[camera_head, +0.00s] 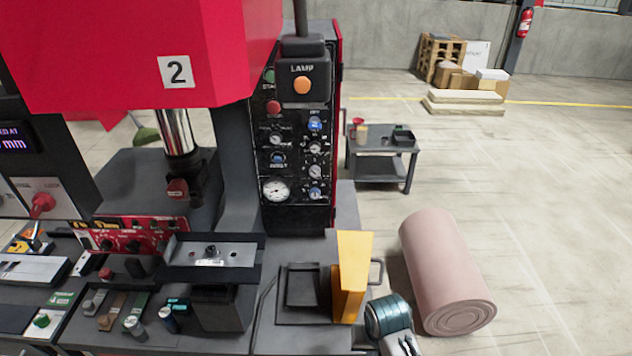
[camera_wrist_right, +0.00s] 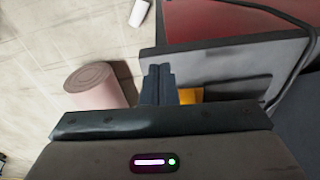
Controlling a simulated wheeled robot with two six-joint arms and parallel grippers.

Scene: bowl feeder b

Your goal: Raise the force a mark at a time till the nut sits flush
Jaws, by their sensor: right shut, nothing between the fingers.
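A red press (camera_head: 130,50) marked 2 has a chrome ram (camera_head: 176,131) above a metal plate (camera_head: 235,258). A small dark part, perhaps the nut, stands on the plate (camera_head: 210,249); whether it sits flush cannot be told. A black control panel (camera_head: 294,160) carries several knobs and a round gauge (camera_head: 276,190). A red panel (camera_head: 120,241) with dark knobs lies below the ram. My right gripper (camera_head: 409,346) is low, right of the press and apart from these controls. Its fingers are shut and empty in the right wrist view (camera_wrist_right: 158,80). My left gripper is out of view.
A yellow block (camera_head: 350,275) stands on the bench between the plate and my right gripper. A pink roll (camera_head: 445,270) lies on the floor at right. A small grey table (camera_head: 381,150) stands farther back.

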